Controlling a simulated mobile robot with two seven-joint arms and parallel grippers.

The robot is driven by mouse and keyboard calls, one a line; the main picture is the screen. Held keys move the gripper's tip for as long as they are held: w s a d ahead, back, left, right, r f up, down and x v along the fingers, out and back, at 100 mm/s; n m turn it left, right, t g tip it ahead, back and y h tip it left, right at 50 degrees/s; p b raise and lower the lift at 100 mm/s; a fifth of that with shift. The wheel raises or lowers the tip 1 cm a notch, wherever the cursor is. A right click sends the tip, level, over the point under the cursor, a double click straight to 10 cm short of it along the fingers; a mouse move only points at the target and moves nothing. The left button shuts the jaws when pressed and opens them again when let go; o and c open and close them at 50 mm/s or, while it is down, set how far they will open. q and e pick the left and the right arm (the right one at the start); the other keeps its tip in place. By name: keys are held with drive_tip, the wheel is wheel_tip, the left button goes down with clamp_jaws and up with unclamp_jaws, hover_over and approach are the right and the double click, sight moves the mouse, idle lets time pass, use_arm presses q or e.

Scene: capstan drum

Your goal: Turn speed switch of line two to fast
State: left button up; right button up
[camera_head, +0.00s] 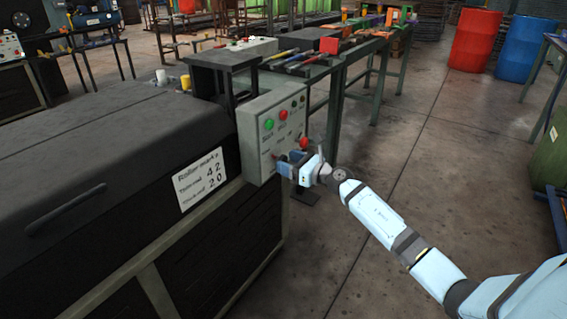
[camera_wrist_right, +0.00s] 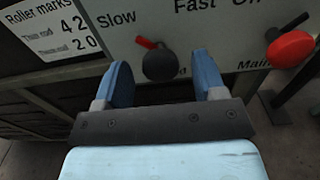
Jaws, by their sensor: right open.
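The control box (camera_head: 256,160) is a grey panel with buttons and switches on the end of the dark machine. In the right wrist view a black round knob (camera_wrist_right: 159,66) has a red pointer at its upper left, towards the printed word "Slow". "Fast" is printed to its upper right. The label under the knob is mostly hidden, so I cannot read its line number. My right gripper (camera_head: 287,164) is at the lower part of the panel. Its two blue fingers are open, one on each side of the knob, with gaps showing. My left gripper is not in view.
A red switch (camera_wrist_right: 291,48) marked "Main" is right of the black knob, near the right finger. A white roller marks sign (camera_head: 201,180) is on the machine (camera_head: 90,150) at left. A tool-covered bench (camera_head: 330,62) stands behind.

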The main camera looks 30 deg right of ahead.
drive_tip(key=shift+x, duration=1.1)
